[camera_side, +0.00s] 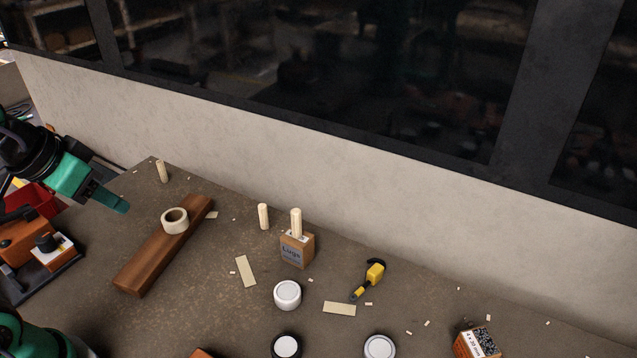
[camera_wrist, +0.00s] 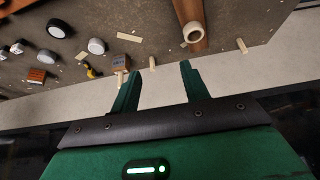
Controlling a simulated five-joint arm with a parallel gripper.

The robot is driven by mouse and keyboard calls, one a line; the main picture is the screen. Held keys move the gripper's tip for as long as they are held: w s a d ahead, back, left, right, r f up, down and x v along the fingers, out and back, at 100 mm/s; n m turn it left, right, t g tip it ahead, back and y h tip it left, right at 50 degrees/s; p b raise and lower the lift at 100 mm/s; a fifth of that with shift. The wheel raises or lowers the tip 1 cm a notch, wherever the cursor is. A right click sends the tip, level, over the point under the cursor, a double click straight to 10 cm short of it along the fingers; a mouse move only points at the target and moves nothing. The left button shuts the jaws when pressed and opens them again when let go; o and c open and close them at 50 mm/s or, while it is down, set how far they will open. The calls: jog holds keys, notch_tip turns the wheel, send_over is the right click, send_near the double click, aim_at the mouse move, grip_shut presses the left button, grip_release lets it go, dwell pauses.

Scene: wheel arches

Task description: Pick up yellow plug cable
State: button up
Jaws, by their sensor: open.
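The yellow plug cable (camera_side: 375,273) lies on the worktop right of the middle in the side view, its dark cable end beside the yellow body. In the wrist view the yellow plug cable (camera_wrist: 90,71) is small, left of the fingers. My gripper (camera_side: 122,207) is at the far left of the side view, raised and well away from the plug. In the wrist view my gripper (camera_wrist: 159,68) has its two green fingers apart, with nothing held between them.
A box of wooden pegs (camera_side: 297,250) stands left of the plug. A white-topped round jar (camera_side: 287,294) and a pale strip (camera_side: 339,309) lie nearby. A brown wooden beam (camera_side: 150,262) carries a tape roll (camera_side: 174,220). A pale wall (camera_side: 330,170) closes the back.

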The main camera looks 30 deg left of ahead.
jog(key=w+d+r+g, duration=0.25)
jog(key=w+d, duration=0.35)
jog(key=w, duration=0.4)
jog(key=m+g, duration=0.3)
send_over(372, 272)
jog(key=f, duration=1.8)
jog(key=shift+a+f, duration=0.25)
jog(key=shift+d+f, duration=0.3)
jog(key=shift+f, duration=0.05)
jog(key=shift+f, duration=1.3)
